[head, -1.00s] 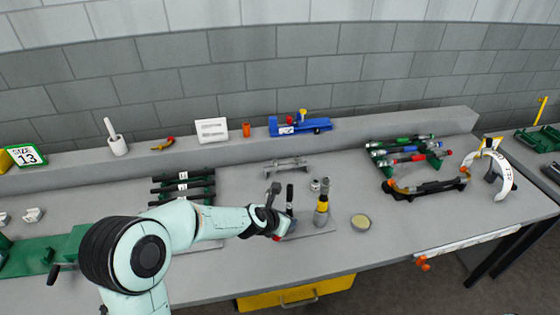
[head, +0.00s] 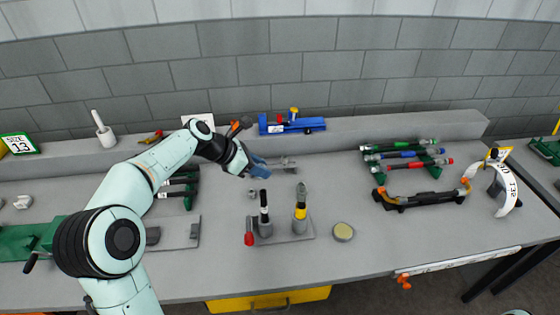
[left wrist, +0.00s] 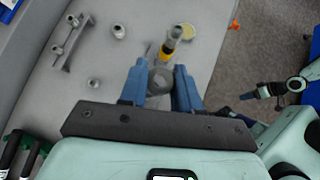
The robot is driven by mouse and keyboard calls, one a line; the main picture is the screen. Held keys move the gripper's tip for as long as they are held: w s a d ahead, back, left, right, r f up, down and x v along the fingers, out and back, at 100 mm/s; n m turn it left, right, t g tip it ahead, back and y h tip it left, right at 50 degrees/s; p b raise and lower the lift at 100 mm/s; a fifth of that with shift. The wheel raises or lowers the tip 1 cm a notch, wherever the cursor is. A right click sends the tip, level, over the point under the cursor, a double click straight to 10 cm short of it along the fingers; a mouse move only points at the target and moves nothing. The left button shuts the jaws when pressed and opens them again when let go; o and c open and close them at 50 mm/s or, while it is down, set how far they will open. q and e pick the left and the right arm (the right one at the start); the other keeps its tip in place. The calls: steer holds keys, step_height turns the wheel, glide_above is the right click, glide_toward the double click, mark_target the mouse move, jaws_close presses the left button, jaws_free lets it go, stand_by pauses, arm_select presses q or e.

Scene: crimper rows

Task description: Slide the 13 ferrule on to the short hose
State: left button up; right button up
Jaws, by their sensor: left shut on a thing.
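My left gripper (head: 260,168) is raised above the bench, behind the short black hose. In the left wrist view its blue fingers (left wrist: 160,82) are shut on a small grey ring, the ferrule (left wrist: 161,78). The short hose (head: 264,206), black with a white band, stands upright in a grey holder on a plate. The ferrule is apart from the hose in the head view. In the left wrist view I cannot make out the hose. A dark gripper end on my right arm (left wrist: 268,91) shows at the right of the wrist view, too small to read.
A yellow-banded post (head: 300,208) stands close right of the hose. Loose grey fittings (left wrist: 92,84) and a small metal rack (left wrist: 70,45) lie nearby. A round tin (head: 343,232) is to the right. A blue tool (head: 292,127) sits on the back ledge. A size 13 sign (head: 20,144) stands left.

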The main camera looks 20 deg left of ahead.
arm_select(q)
steer(key=shift+w+d, duration=0.1)
arm_select(e)
steer(key=shift+w+d, duration=0.15)
stand_by(0.4)
arm_select(q)
steer(key=b, duration=0.2)
glide_above(265, 192)
steer(key=shift+s+a+f, duration=0.1)
steer(key=shift+s+f, duration=0.05)
steer(key=shift+f, duration=0.8)
steer(key=shift+s+a+f, duration=0.1)
steer(key=shift+s+f, duration=0.05)
steer(key=shift+f, duration=0.8)
steer(key=shift+s+a+f, duration=0.1)
steer(key=shift+s+f, duration=0.05)
steer(key=shift+f, duration=0.8)
arm_select(e)
steer(key=s+f, duration=0.2)
steer(key=s, duration=0.1)
steer(key=shift+f, duration=0.3)
arm_select(q)
steer(key=shift+p, duration=0.3)
arm_select(e)
steer(key=shift+w+r, duration=0.35)
arm_select(q)
steer(key=shift+w, duration=0.1)
arm_select(e)
steer(key=shift+w+r, duration=0.2)
steer(key=shift+w, duration=0.05)
